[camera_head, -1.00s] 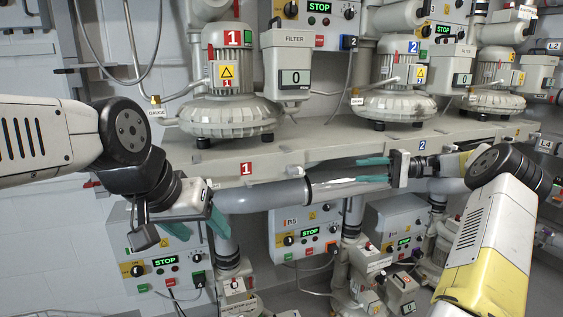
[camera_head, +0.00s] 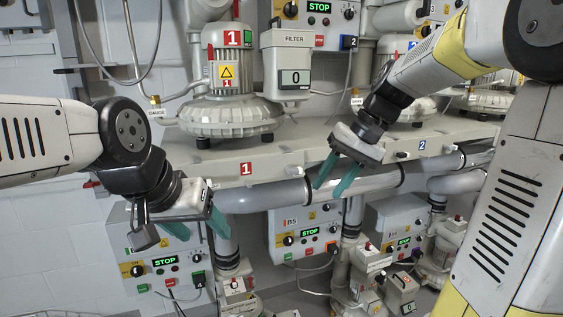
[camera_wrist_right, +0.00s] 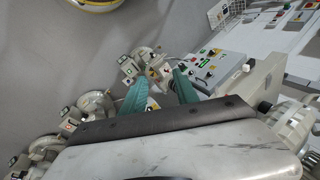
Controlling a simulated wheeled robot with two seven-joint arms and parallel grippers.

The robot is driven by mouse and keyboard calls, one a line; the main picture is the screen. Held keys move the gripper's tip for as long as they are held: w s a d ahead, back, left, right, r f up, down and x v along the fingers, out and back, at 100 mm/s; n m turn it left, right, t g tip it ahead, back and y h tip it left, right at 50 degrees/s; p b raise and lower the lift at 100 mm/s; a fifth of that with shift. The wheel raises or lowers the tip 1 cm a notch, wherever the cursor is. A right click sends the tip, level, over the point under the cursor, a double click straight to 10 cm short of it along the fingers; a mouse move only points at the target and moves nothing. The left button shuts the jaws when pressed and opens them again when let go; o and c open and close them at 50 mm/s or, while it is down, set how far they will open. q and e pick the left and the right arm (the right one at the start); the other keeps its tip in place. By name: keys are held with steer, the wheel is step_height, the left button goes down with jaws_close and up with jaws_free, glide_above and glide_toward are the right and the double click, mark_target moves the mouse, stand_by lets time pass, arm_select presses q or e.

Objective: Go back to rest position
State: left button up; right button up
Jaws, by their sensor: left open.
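My left gripper (camera_head: 204,234) hangs at the left of the head view with its teal fingers apart, empty and pointing down. It is in front of the grey pipe and the lower control box. My right gripper (camera_head: 328,189) is near the middle of the head view, its teal fingers spread and pointing down in front of the pipe under the shelf. Nothing is between its fingers. In the right wrist view the two teal fingers (camera_wrist_right: 160,76) also stand apart with nothing held. Whether the fingers touch the pipe cannot be told.
Blower 1 (camera_head: 227,107) stands on the long shelf (camera_head: 212,172) with a filter box (camera_head: 287,73) beside it. A grey pipe (camera_head: 262,196) runs under the shelf. Control boxes (camera_head: 305,234) are mounted below. My right arm covers the view's right side.

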steer(key=s+d+f+t+h, duration=0.2)
steer(key=s+t, duration=0.3)
steer(key=s, duration=0.9)
steer(key=shift+s+d+n+h, duration=0.4)
steer(key=shift+d+h, duration=0.1)
steer(key=shift+d, duration=0.1)
steer(key=shift+w+f, duration=0.1)
steer(key=shift+w, duration=0.05)
